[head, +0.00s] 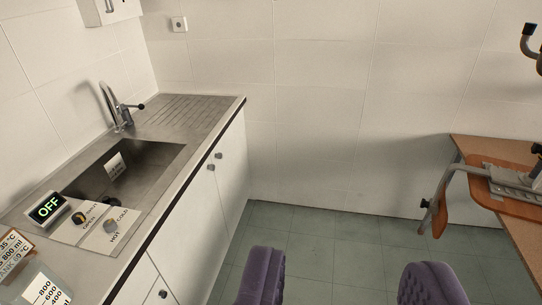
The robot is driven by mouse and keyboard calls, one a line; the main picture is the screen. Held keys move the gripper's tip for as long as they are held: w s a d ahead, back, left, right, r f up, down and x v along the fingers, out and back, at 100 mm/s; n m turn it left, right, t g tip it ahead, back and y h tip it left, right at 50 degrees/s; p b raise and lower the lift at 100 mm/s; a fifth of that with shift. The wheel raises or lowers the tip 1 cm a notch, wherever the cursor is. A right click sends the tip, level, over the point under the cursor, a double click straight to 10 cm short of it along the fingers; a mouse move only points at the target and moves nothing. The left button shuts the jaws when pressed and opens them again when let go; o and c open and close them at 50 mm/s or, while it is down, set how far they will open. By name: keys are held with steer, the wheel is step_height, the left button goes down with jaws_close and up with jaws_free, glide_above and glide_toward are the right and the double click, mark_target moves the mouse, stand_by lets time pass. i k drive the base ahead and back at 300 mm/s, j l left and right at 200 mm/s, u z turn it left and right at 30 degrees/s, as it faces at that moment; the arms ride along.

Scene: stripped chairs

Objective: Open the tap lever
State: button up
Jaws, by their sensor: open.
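The tap (116,105) is a curved metal spout at the back of the sink, in the left part of the head view. Its lever (139,106) is a short rod with a dark knob, pointing right. My gripper (345,262) shows as two purple, ridged fingers at the bottom edge, right of centre. The fingers are wide apart with only floor visible between them. They are well away from the tap and touch nothing visible.
The sink (150,160) is set in a steel counter (215,110) above white cupboards. A panel (100,226) with OPEN and HOT/COLD knobs and a display (46,208) reading OFF stand in front. A wooden desk (480,150) is at right. Green floor (340,245) lies clear between.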

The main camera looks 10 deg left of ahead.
mark_target(141, 106)
steer(key=i+u, duration=0.45)
steer(key=i+l+u, duration=0.3)
steer(key=i+u, duration=0.15)
steer(key=i, duration=0.15)
steer(key=i+l+u, duration=0.5)
steer(key=u, duration=0.55)
steer(key=i+l+u, duration=0.25)
steer(key=l+u, duration=0.2)
steer(key=i+l+u, duration=0.25)
steer(key=l, duration=0.15)
steer(key=l+u, duration=0.2)
steer(key=i+l, duration=0.1)
steer(key=l, duration=0.35)
steer(key=i+l, duration=0.1)
steer(key=l, duration=0.4)
steer(key=i+l+u, duration=0.1)
steer(key=l, duration=0.35)
steer(key=i+l, duration=0.1)
steer(key=l, duration=0.4)
